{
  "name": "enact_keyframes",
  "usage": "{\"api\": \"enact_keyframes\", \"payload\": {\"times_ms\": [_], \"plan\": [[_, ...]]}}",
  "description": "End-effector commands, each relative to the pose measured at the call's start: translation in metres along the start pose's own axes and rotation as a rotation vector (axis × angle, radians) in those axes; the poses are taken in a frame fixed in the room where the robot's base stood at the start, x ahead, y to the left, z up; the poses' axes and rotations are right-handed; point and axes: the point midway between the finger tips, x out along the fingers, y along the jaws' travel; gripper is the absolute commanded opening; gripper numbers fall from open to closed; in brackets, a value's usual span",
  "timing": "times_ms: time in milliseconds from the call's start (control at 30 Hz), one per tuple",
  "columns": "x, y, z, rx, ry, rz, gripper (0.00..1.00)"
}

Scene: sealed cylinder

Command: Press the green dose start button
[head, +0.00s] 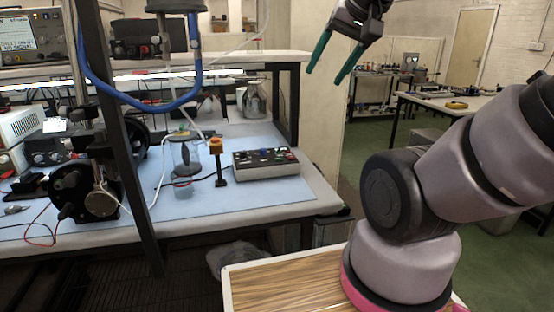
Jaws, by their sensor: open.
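A control box (267,170) with a dark top panel lies on the blue mat, near the right end of the bench. Small buttons or knobs dot its panel, including a blue one and a red one at the right. They are too small to tell which is the green dose start button. My gripper (325,76) is at the top of the head view, with its two green fingers spread and nothing between them. It hangs well above the bench, up and to the right of the box, touching nothing.
A glass cylinder (185,157) and a black stand with an orange top (216,148) are left of the box. A dark upright post (125,150) and a blue hose (150,107) are further left. The mat (250,202) is clear in front of the box.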

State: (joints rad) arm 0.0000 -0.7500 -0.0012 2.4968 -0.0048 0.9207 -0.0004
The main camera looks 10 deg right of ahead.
Motion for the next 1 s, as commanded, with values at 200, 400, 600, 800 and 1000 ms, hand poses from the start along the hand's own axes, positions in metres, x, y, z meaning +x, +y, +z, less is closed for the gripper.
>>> {"api": "enact_keyframes", "payload": {"times_ms": [200,400,600,800,1000], "plan": [[0.0000,0.0000,0.0000,0.000,0.000,0.000,0.64],[0.0000,0.0000,0.0000,0.000,0.000,0.000,0.45],[0.0000,0.0000,0.0000,0.000,0.000,0.000,0.00],[0.0000,0.0000,0.0000,0.000,0.000,0.000,0.00],[0.0000,0.0000,0.0000,0.000,0.000,0.000,0.00]]}}
